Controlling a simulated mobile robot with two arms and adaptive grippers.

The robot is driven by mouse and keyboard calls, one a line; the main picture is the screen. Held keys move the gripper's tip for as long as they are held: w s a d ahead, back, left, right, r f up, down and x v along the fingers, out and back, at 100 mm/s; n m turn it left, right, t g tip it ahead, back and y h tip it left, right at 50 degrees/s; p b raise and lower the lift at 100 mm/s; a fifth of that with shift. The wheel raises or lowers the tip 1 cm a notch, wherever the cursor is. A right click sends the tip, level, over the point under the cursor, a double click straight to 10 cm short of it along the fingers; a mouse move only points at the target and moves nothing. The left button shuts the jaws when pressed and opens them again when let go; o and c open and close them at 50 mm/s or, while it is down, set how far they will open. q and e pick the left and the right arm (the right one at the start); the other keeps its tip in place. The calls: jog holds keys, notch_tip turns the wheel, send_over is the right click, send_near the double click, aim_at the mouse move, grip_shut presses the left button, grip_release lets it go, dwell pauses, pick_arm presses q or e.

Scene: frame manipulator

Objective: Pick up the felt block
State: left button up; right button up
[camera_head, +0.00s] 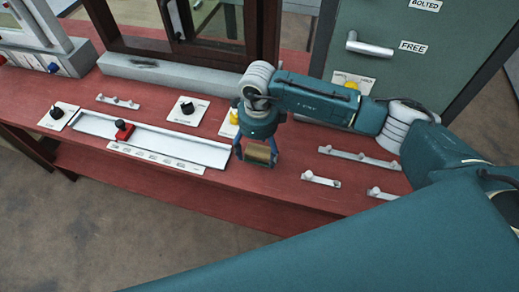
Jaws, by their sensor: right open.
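A small olive-brown block (258,154), which looks like the felt block, is near the front edge of the red table (210,180). My right gripper (256,160) points down over it, with its blue fingers open on either side of the block. I cannot tell whether the fingers touch it. The upper part of the block is partly hidden by the gripper. My left gripper is not in view.
Left of the gripper are a white slider track (180,148) with a red slider (123,130) and a black knob (187,107). Small peg rails (320,180) lie to the right. Behind stand a dark wooden frame (215,50) and a grey-green door (410,60) with a handle (370,47).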

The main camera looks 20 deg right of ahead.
aim_at(259, 153)
jog(key=shift+f, duration=0.5)
jog(key=shift+c, duration=0.2)
jog(key=c, duration=1.2)
jog(key=shift+r, duration=0.15)
jog(key=shift+c, duration=0.3)
notch_tip(259, 153, up, 20)
jog(key=b, duration=0.5)
